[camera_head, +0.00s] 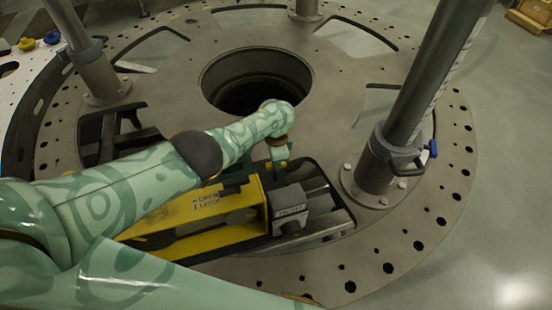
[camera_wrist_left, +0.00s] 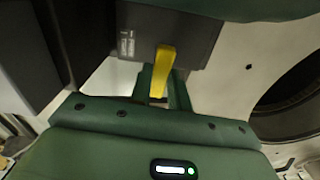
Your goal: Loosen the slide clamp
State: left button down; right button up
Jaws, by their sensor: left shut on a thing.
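The slide clamp appears as a dark grey block (camera_head: 289,199) with a pale label, at the right end of a yellow housing. In the left wrist view the block (camera_wrist_left: 140,30) carries a yellow lever (camera_wrist_left: 162,68) pointing toward my gripper. My left gripper (camera_wrist_left: 163,92) has its two green fingers on either side of this lever and is shut on it. In the head view the left gripper (camera_head: 279,155) is just behind and above the grey block. The exact finger contact is partly hidden there. My right gripper is not in view.
The yellow housing (camera_head: 230,212) lies in a slot of the round metal plate (camera_head: 330,262). Behind is a large round hole (camera_head: 245,92). A thick post (camera_head: 405,110) with a collar stands close at the right; other posts stand farther back.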

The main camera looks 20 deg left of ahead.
pick_arm(q)
jog(key=shift+n, duration=0.5)
jog(key=c, duration=1.3)
grip_release()
notch_tip(320, 180, up, 16)
jog(key=p, duration=1.2)
jog(key=shift+r, duration=0.2)
jog(key=shift+f, duration=0.1)
